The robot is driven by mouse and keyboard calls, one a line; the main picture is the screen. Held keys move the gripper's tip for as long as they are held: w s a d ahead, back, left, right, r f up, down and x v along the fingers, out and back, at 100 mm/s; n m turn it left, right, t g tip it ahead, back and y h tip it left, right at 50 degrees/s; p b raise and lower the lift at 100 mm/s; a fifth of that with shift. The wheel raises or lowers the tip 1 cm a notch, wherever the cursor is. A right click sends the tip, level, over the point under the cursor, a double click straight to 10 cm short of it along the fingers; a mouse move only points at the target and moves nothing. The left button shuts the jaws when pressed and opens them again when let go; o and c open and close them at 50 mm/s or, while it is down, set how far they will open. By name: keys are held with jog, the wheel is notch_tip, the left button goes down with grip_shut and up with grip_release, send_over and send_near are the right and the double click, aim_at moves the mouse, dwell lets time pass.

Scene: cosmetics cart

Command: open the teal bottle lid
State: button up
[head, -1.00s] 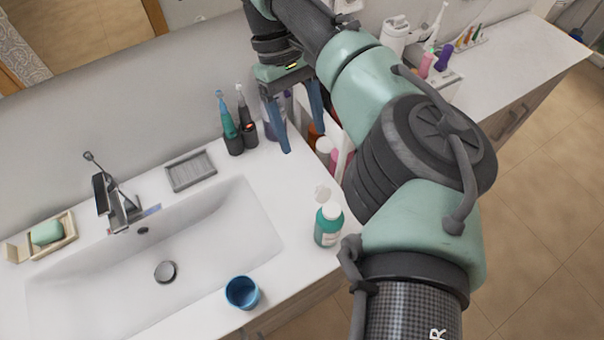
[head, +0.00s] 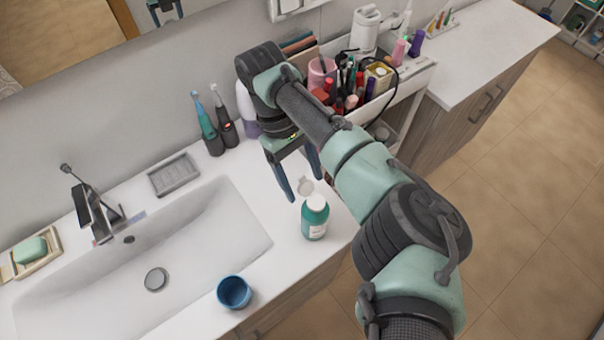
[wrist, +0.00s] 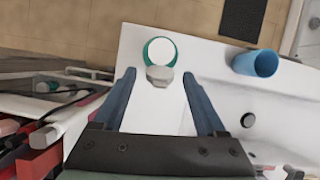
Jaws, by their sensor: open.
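The teal bottle (head: 314,222) stands upright on the white counter, right of the sink, with a round white top. A small pale lid piece (head: 305,186) rises at the bottle's far side; I cannot tell how far it is hinged open. In the wrist view the bottle (wrist: 151,42) is seen from above, and the lid piece (wrist: 159,77) shows between my fingertips. My gripper (head: 304,188) is open and empty, pointing down just behind the bottle. It also shows in the wrist view (wrist: 159,74). I see no clear contact with the lid.
A blue cup (head: 234,292) stands at the counter's front edge, left of the bottle. The sink (head: 190,240) lies left. Electric toothbrushes (head: 216,135) and a soap dish (head: 174,174) stand behind. A cart (head: 408,90) of cosmetics is at the right.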

grip_shut()
jog(key=t+y+p, duration=0.1)
jog(key=p, duration=0.2)
jog(key=shift+s+d+r, duration=0.1)
jog(key=shift+s+r, duration=0.2)
jog(key=shift+r, duration=0.05)
jog(key=shift+d+f+t+y+p, duration=0.1)
jog(key=shift+d+t+y+p, duration=0.1)
jog(key=shift+t+y+p, duration=0.4)
grip_release()
notch_tip(320, 180, up, 13)
jog(key=w+a, duration=0.1)
jog(key=shift+w+a+f+b, duration=0.15)
jog(key=shift+w+a+b, duration=0.1)
jog(key=shift+b, duration=0.1)
